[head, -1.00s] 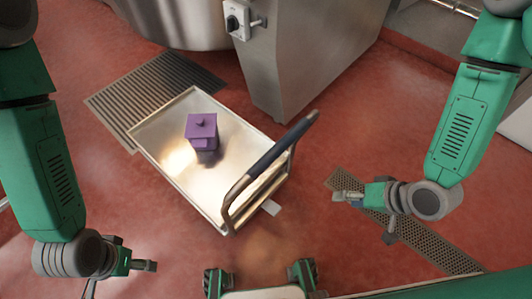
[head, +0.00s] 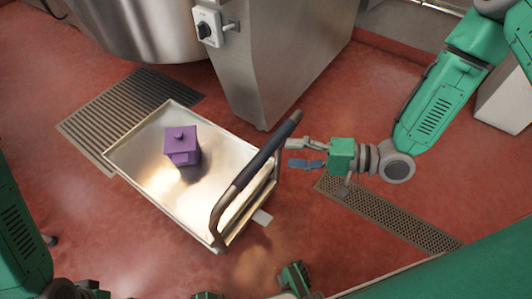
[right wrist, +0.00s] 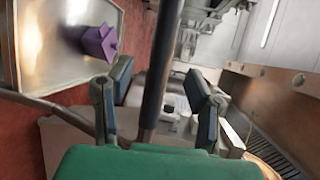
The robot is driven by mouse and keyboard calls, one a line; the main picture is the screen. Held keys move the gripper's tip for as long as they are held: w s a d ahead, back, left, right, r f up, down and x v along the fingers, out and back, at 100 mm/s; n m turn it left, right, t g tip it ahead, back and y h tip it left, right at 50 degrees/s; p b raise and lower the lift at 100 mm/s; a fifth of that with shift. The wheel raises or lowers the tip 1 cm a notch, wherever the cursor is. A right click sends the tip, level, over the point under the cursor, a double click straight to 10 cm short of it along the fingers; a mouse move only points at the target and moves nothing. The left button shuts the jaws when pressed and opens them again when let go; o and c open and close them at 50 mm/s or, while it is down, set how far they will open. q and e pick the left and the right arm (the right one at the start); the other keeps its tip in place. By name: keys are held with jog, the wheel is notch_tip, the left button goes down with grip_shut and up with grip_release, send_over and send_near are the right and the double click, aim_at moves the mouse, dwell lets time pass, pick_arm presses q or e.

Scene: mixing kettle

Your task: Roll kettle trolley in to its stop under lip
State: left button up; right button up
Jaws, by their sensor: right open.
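The kettle trolley (head: 140,185), a shallow steel tray cart, stands on the red floor with a purple lidded block (head: 181,146) on it. Its push handle (head: 262,165), a dark-gripped bar, rises at the near right end. The steel kettle (head: 150,28) is above and beyond the trolley's far end. My right gripper (head: 291,153) is open just right of the handle's upper part, fingers towards it. In the right wrist view the handle bar (right wrist: 158,75) shows between the open fingers; contact cannot be told. My left gripper (head: 92,289) is at the bottom left edge, its fingers unclear.
A steel column (head: 265,60) with a switch box (head: 209,27) stands beyond the trolley's right side. A floor grate (head: 125,110) lies at the trolley's far end. A drain strip (head: 390,215) runs across the floor at right. Red floor is clear left of the trolley.

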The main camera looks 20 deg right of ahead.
aim_at(273, 153)
jog(key=b+x, duration=0.1)
jog(key=x, duration=0.6)
jog(key=shift+s, duration=0.1)
grip_shut()
